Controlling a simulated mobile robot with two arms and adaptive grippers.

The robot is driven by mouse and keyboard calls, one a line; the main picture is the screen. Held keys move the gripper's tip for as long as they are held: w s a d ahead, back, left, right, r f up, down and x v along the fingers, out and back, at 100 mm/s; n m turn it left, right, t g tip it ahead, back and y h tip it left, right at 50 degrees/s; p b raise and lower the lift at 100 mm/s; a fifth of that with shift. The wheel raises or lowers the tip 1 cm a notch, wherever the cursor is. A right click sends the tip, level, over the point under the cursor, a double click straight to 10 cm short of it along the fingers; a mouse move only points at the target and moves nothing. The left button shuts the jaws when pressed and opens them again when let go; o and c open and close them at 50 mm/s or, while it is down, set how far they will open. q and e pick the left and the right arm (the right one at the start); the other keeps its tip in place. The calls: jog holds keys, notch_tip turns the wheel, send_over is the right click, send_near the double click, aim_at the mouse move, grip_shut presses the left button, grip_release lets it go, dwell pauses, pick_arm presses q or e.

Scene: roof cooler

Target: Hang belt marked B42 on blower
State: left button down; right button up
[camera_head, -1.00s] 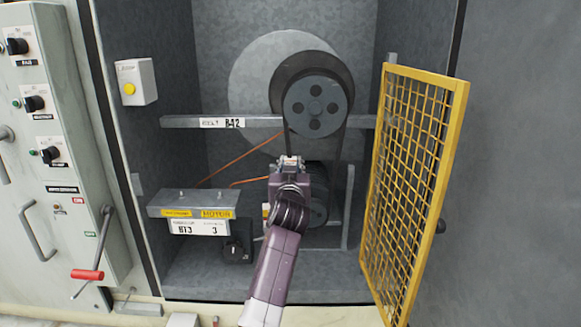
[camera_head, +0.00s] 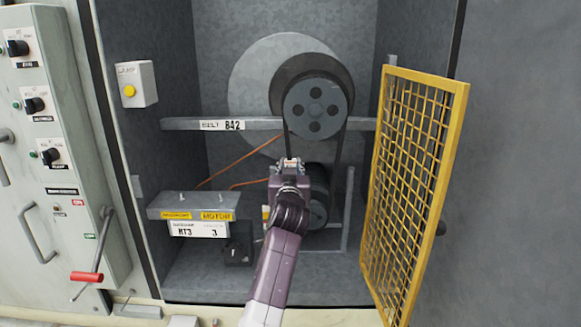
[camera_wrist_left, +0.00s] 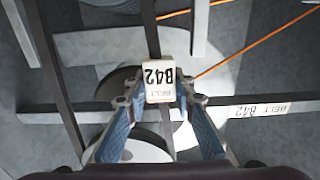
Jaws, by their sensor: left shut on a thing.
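My left gripper (camera_head: 290,165) is in front of the blower bay, below the large grey blower pulley (camera_head: 317,107). In the left wrist view its two fingers (camera_wrist_left: 160,106) are shut on a dark belt (camera_wrist_left: 150,28) with a white tag reading B42 (camera_wrist_left: 159,80). In the head view one belt strand (camera_head: 286,138) rises from the gripper to the pulley's left side. Another strand (camera_head: 340,145) runs down from its right side. The belt appears to pass over the pulley; its seating is too small to tell. The motor pulley (camera_head: 318,207) is partly hidden behind my wrist. My right gripper is not in view.
A rail (camera_head: 270,123) labelled B42 crosses the bay. A motor shelf (camera_head: 190,200) labelled MT3 is at lower left. The yellow mesh guard (camera_head: 410,180) stands open at right. An orange cable (camera_head: 240,160) runs behind. The control panel (camera_head: 50,150) is at far left.

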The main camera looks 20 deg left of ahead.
pick_arm(q)
jog(key=shift+f+b, duration=0.55)
jog(key=shift+f, duration=0.05)
dwell(0.6)
jog(key=c, duration=1.5)
grip_release()
jog(key=shift+c, duration=0.2)
